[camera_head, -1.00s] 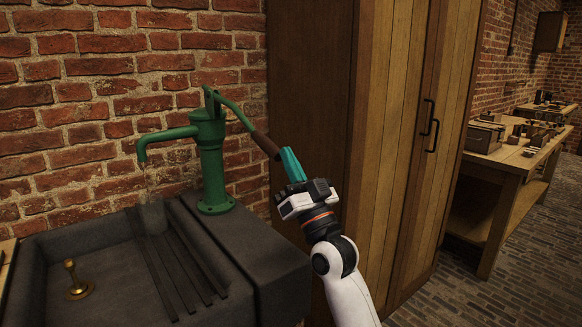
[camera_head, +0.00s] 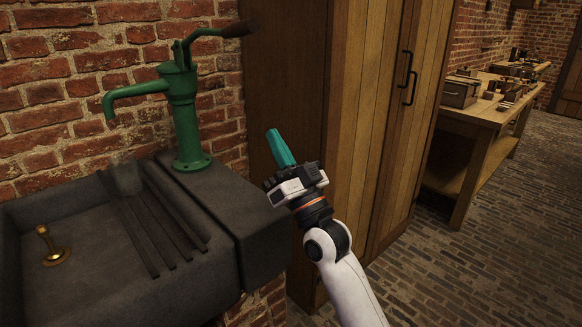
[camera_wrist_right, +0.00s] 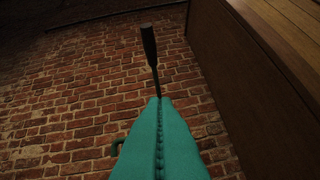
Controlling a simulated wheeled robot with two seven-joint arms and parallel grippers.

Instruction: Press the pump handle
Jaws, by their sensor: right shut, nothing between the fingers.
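The green hand pump (camera_head: 184,112) stands upright on the dark ledge beside the sink. Its handle (camera_head: 222,32) is raised, with the dark grip (camera_head: 238,29) pointing up and right. No water shows at the spout (camera_head: 110,110). My right gripper (camera_head: 273,134) is shut and empty, below and to the right of the handle, apart from it. In the right wrist view its teal fingers (camera_wrist_right: 159,104) are closed together, and the dark grip (camera_wrist_right: 149,45) shows beyond their tips. My left gripper is not in view.
The dark stone sink (camera_head: 90,290) with a brass plug (camera_head: 52,246) lies at the left. A glass jar (camera_head: 126,177) appears to stand below the spout. A wooden cabinet (camera_head: 345,130) stands close behind my right arm. A workbench (camera_head: 470,120) stands at the right.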

